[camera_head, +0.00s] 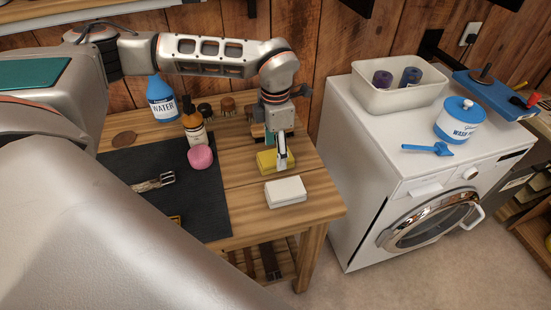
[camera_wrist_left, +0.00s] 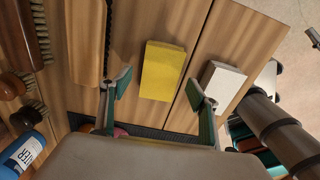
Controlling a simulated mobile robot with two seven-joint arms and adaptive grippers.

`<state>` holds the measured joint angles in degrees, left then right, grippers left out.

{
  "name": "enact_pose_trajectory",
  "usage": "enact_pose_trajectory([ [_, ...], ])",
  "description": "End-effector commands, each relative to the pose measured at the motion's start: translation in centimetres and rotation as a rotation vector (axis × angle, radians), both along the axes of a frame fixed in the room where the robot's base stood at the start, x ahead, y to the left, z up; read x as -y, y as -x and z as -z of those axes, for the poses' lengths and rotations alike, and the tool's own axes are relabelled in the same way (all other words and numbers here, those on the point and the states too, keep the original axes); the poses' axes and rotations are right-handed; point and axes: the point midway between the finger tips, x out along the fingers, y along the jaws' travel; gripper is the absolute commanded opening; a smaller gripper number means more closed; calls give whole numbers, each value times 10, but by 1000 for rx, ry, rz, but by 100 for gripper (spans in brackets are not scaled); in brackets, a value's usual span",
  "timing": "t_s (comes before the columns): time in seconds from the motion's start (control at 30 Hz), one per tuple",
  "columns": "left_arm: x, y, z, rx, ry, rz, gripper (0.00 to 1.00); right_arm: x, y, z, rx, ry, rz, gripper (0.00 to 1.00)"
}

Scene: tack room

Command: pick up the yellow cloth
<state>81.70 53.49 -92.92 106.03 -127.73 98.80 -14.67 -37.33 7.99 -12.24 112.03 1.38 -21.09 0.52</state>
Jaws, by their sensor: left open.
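The yellow cloth (camera_head: 266,161) is a flat folded block on the wooden table (camera_head: 244,205), left of the washing machine. In the left wrist view it shows whole (camera_wrist_left: 162,71), lying on bare planks. My left gripper (camera_head: 276,148) points down over the cloth and partly covers it in the head view. In the wrist view its fingers (camera_wrist_left: 158,90) are spread wide with nothing between them, the cloth lying in the gap's direction. How far the fingertips are above the table is hard to tell. My right gripper is not in view.
A white block (camera_head: 286,192) lies just in front of the cloth. A pink sponge (camera_head: 200,157), amber bottle (camera_head: 193,125) and blue water bottle (camera_head: 162,100) stand to the left. Brushes (camera_wrist_left: 35,30) lie nearby. The white washing machine (camera_head: 365,165) stands right, beyond a gap.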

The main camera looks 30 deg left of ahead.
Motion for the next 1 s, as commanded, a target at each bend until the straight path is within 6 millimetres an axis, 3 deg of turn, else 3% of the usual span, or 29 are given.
enact_pose_trajectory([
  [0.13, 0, 0, 14, -1, 1, -2, 61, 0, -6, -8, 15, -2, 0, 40],
  [0.37, 0, 0, 16, 1, 1, -2, 61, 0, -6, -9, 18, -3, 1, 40],
  [0.4, 0, 0, 16, 1, 1, -2, 58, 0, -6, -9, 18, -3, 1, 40],
  [0.53, 0, 0, 16, 1, 1, -2, 25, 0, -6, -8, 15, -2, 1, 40],
  [0.57, 0, 0, 16, 1, 1, -2, 23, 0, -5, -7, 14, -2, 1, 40],
  [1.0, 0, -1, 10, 2, 0, -1, 23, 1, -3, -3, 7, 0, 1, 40],
])
